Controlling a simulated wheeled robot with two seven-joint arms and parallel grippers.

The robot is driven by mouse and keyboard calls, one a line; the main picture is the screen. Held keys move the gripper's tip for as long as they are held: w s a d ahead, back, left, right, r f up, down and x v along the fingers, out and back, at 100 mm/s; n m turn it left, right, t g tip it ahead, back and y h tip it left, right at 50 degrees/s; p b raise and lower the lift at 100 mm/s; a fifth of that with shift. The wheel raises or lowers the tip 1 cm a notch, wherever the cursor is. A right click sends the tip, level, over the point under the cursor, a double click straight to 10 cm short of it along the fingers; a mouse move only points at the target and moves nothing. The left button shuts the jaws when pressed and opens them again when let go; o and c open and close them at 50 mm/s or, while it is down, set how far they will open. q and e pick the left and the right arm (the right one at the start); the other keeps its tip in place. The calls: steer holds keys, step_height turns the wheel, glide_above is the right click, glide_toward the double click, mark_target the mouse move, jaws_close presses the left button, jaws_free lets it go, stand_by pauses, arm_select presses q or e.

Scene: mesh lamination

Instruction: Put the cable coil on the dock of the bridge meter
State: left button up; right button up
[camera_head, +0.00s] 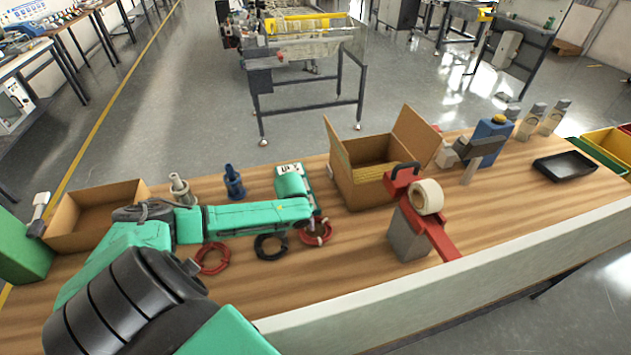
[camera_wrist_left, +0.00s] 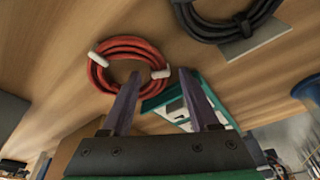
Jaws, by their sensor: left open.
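Several cable coils lie on the wooden bench. A red coil with white ties (camera_head: 317,241) lies below the end of my left arm; it also shows in the left wrist view (camera_wrist_left: 101,80). A black coil (camera_head: 270,256) is beside it, and another red coil (camera_head: 211,270) lies farther left. The green and white bridge meter (camera_head: 290,183) stands behind my left arm, partly hidden; its dock is not clear to see. My left gripper (camera_wrist_left: 160,77) is open and empty, its fingertips beside the near side of the red coil and one white tie. My right gripper is out of view.
An open cardboard box (camera_head: 370,185) and a red tape dispenser (camera_head: 425,222) stand right of the coils. A shallow carton (camera_head: 90,215) is at the left. Two small bottle-like items (camera_head: 233,183) stand behind my arm. A black tray (camera_head: 566,167) is at the right.

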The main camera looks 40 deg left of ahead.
arm_select(q)
steer(key=shift+w+f, duration=0.1)
steer(key=shift+f, duration=0.15)
jaws_close()
step_height(320, 180, up, 10)
steer(key=shift+b, duration=0.4)
